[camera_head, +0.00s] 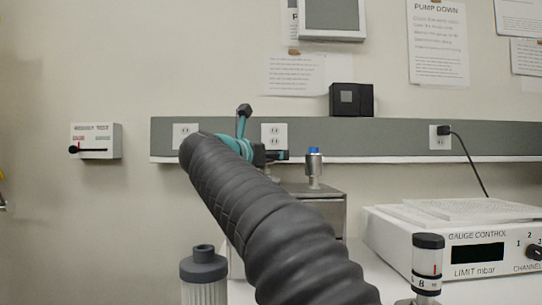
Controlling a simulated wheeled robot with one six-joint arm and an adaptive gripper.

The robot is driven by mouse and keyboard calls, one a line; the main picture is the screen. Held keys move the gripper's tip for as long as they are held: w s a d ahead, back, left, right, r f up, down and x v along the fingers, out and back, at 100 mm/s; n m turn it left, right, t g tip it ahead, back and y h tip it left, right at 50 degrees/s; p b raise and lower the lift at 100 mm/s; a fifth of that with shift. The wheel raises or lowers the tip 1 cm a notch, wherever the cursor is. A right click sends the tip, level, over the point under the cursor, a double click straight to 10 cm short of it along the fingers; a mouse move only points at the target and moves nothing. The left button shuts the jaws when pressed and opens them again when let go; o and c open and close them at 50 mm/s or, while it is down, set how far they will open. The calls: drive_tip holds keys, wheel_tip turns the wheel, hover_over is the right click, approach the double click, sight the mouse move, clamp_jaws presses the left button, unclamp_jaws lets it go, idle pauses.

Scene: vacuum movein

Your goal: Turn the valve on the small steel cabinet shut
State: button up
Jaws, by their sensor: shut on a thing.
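The small steel cabinet (331,202) stands on the white bench behind my arm, which hides much of its front and left side. An upright steel fitting with a blue cap (314,165) stands on its top. My gripper (279,156), small and dark beyond the teal wrist, is level with this fitting and just left of it. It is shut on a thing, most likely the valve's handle. The contact is too small and too covered by my arm to see clearly. How far the valve is turned cannot be told.
A gauge control box (455,245) stands at the right, with a black-capped cylinder (428,265) before it. A grey-capped ribbed canister (204,275) stands at the front left. A wall rail with sockets (400,140) runs behind. A wall box with a red-marked lever (97,141) is at the left.

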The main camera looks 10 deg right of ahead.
drive_tip(key=shift+f, duration=0.15)
idle(0.3)
drive_tip(key=o, duration=1)
drive_tip(key=shift+a, duration=0.2)
drive_tip(key=shift+d, duration=0.1)
drive_tip(key=shift+s, duration=0.1)
drive_tip(key=v, duration=1.1)
drive_tip(key=shift+s+a, duration=0.3)
drive_tip(key=shift+a, duration=0.1)
